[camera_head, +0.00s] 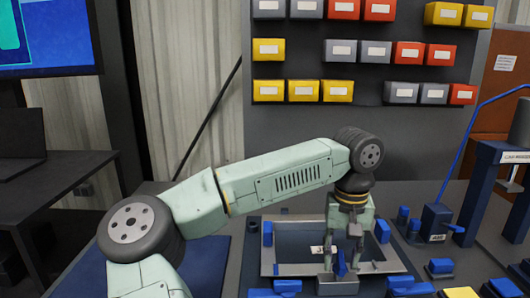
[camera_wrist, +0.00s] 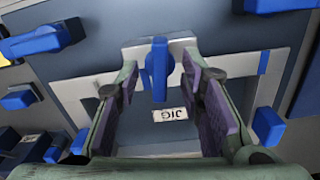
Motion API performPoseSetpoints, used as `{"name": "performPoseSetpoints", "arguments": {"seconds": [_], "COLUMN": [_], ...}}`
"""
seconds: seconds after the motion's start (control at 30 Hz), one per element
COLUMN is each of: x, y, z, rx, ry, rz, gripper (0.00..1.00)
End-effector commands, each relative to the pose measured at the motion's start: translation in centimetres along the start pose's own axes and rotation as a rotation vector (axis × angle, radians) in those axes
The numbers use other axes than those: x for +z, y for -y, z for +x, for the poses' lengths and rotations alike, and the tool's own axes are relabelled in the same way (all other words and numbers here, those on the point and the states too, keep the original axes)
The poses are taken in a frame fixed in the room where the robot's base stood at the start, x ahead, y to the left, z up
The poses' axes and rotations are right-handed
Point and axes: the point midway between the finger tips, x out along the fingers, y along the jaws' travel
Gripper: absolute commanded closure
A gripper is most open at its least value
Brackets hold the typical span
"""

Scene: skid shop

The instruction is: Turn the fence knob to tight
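A blue lever-shaped knob (camera_wrist: 157,66) stands on a grey block (camera_wrist: 185,48) at the edge of a grey metal frame. Its long side runs up and down in the wrist view. In the head view the knob (camera_head: 341,264) shows low between my fingers. My gripper (camera_wrist: 160,76) is open, with one finger on each side of the knob and visible gaps to it. In the head view my gripper (camera_head: 342,258) points straight down over the frame. A white label reading JIG (camera_wrist: 171,115) lies inside the frame. I see no tight marking.
Several blue clamps sit around the frame, such as one at its right (camera_head: 382,231). A blue device (camera_head: 436,222) stands to the right. A wall rack (camera_head: 300,120) of coloured bins rises behind. A dark side table (camera_head: 60,180) is at left.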

Motion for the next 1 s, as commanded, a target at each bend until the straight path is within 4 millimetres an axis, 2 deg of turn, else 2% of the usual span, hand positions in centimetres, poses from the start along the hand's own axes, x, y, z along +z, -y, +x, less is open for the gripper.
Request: {"name": "performPoseSetpoints", "arguments": {"seconds": [0.27,1.0], "x": [0.0,0.0], "y": [0.0,0.0], "z": [-0.4,-7.7], "rx": [0.000,0.000], "ry": [0.000,0.000], "rz": [0.001,0.001], "gripper": [0.65,0.65]}}
